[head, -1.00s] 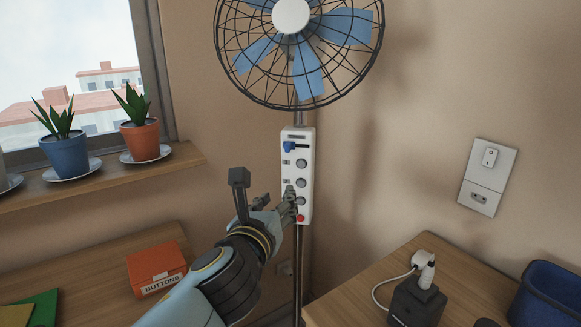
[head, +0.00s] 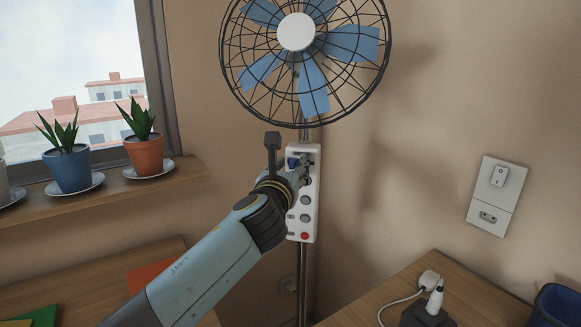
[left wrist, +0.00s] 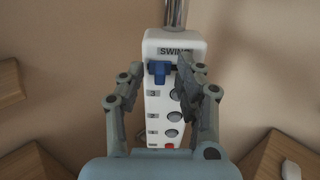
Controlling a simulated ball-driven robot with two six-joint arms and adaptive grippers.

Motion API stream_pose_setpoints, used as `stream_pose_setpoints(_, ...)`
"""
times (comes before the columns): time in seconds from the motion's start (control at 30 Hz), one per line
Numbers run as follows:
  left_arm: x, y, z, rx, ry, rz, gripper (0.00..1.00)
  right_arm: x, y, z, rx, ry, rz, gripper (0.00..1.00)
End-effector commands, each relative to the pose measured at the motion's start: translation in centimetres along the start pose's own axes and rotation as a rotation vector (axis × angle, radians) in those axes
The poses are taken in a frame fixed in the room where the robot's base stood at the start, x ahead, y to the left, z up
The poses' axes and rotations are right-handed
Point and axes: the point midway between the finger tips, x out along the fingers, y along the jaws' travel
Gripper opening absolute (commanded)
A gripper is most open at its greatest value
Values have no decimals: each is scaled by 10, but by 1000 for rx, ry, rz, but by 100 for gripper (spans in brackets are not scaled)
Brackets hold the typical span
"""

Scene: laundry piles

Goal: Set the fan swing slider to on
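The fan's white control panel (head: 297,226) is upright on the pole below the fan head. Its blue swing slider (head: 292,163) is near the panel top; in the left wrist view the slider knob (left wrist: 159,73) sits toward the left end of its slot, under the "SWING" label (left wrist: 173,51). My left gripper (head: 303,166) is at the panel's top. In the left wrist view its fingers (left wrist: 163,70) are spread, one on each side of the knob, the right fingertip nearer. Contact cannot be told. The right finger hides part of the slot. My right gripper is not in view.
Round grey buttons (head: 305,200) and a red one (head: 304,236) run down the panel. The caged fan head (head: 297,32) is just above. Potted plants (head: 145,155) stand on the left sill. A wall switch plate (head: 497,195) and a plugged-in cord (head: 405,301) are at right.

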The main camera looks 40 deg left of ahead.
Motion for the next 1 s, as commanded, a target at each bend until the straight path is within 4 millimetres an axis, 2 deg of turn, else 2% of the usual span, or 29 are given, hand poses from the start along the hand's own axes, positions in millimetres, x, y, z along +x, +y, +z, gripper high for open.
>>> stream_pose_setpoints(0.17, 0, 0, 0, 0, 0, 0, 35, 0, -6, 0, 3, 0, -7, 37)
stream_pose_setpoints(0.43, 0, 0, 0, 0, 0, 0, 1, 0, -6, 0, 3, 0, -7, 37)
stream_pose_setpoints(0.87, 0, -1, 0, -1, 0, 0, 0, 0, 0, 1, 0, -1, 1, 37)
stream_pose_setpoints(1.0, 0, -14, 0, -5, 1, 0, 0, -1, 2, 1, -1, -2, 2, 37)
